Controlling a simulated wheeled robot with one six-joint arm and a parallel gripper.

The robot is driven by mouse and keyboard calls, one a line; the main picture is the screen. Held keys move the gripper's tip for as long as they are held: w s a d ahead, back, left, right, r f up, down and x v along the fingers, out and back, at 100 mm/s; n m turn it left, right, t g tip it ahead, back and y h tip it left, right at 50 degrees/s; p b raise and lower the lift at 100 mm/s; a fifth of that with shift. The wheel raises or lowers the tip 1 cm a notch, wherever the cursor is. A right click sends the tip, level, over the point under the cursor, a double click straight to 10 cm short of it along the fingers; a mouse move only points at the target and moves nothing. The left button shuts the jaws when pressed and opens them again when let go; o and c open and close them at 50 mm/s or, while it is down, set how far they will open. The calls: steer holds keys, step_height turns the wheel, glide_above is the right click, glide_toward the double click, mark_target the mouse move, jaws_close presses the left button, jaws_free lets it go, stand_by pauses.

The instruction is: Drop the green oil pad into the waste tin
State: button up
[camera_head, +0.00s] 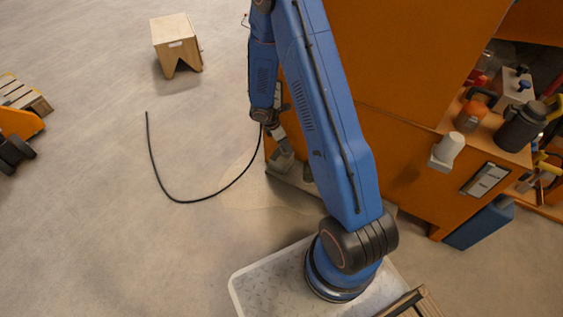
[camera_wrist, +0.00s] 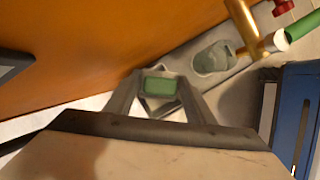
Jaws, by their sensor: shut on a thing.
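The green oil pad (camera_wrist: 158,86) shows as a small green rectangle with a pale grey rim between my fingertips in the wrist view. My gripper (camera_wrist: 160,92) is shut on it, one dark finger on each side. In the head view my gripper (camera_head: 281,146) hangs down beside the orange cabinet, and the pad cannot be made out there. I cannot identify the waste tin for certain. A rounded grey-green thing (camera_wrist: 213,57) sits on a grey ledge beyond the pad in the wrist view.
The orange cabinet (camera_head: 395,165) stands close beside my arm. A brass-coloured pipe (camera_wrist: 242,22) and a green cylinder (camera_wrist: 301,25) are at the upper right of the wrist view. A black cable (camera_head: 178,200) lies on the floor. A wooden stool (camera_head: 176,43) stands farther off; open floor lies left.

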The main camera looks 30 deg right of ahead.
steer(key=o, duration=1.3)
steer(key=shift+r, duration=0.1)
steer(key=shift+v, duration=8.6)
steer(key=shift+a, duration=0.1)
